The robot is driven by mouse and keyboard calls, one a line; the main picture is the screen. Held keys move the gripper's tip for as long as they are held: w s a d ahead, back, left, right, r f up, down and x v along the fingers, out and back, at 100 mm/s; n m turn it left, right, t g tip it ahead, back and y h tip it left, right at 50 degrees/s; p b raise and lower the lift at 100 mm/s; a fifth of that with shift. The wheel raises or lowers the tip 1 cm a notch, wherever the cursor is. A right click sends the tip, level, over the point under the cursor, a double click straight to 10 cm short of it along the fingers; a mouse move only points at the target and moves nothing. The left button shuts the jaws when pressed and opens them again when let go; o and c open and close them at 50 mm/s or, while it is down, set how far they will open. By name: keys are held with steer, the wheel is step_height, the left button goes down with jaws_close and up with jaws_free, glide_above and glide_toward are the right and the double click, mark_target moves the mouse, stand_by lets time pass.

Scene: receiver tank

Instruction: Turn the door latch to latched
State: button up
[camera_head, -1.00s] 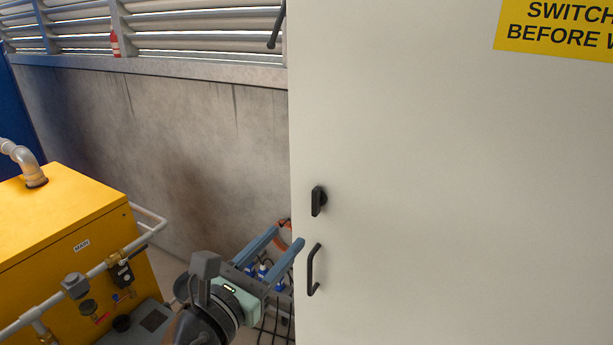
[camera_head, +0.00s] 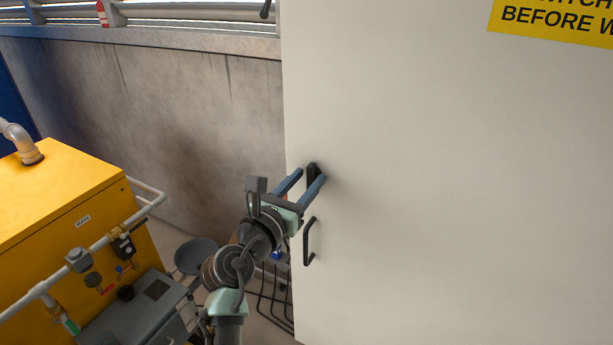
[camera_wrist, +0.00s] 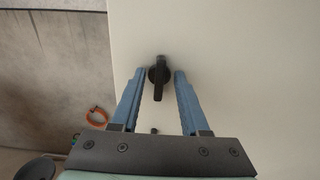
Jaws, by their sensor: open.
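The door latch (camera_head: 311,170) is a small black turn handle on a pale cabinet door (camera_head: 420,200), near the door's left edge. In the wrist view the latch (camera_wrist: 159,78) has a round base and its lever points down, close to upright in the picture. My gripper (camera_head: 310,175) is open, with its blue fingers pointing at the door. In the wrist view my gripper (camera_wrist: 160,74) has one finger on each side of the latch, with a gap on both sides. Part of the latch is hidden by a finger in the head view.
A black pull handle (camera_head: 309,241) sits on the door just below the latch. A yellow machine (camera_head: 60,215) with grey pipes stands at the left. A stained concrete wall (camera_head: 200,110) is behind. An orange ring (camera_wrist: 97,116) lies low at the left in the wrist view.

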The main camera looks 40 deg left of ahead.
steer(key=shift+w+a, duration=0.1)
steer(key=shift+w, duration=0.2)
jaws_close()
